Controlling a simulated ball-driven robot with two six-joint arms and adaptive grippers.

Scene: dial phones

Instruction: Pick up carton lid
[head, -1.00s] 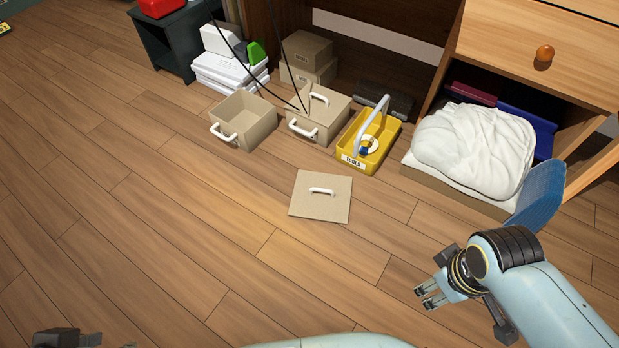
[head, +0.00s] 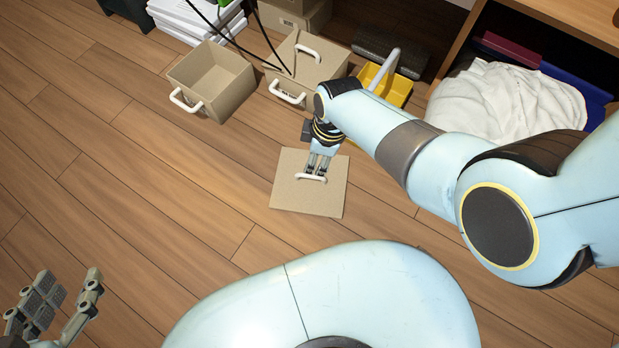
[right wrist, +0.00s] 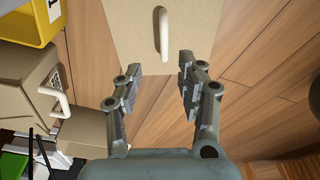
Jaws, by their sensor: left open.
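The carton lid (head: 308,197) is a flat beige square lying on the wood floor in the head view, with a white handle (head: 311,179) on top. It also shows at the top of the right wrist view (right wrist: 185,60), with its handle (right wrist: 163,34) upright in the picture. My right gripper (head: 317,171) points down at the handle. In the right wrist view its fingers (right wrist: 158,80) are apart and empty, with the handle just beyond the gap between the tips. My left gripper (head: 66,302) is open and empty at the lower left of the head view.
An open, empty beige carton (head: 222,98) with a white handle stands behind the lid. A lidded carton (head: 330,69) with cables across it is beside that. A yellow caddy (head: 399,88) is partly hidden by my right arm. Floor left of the lid is clear.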

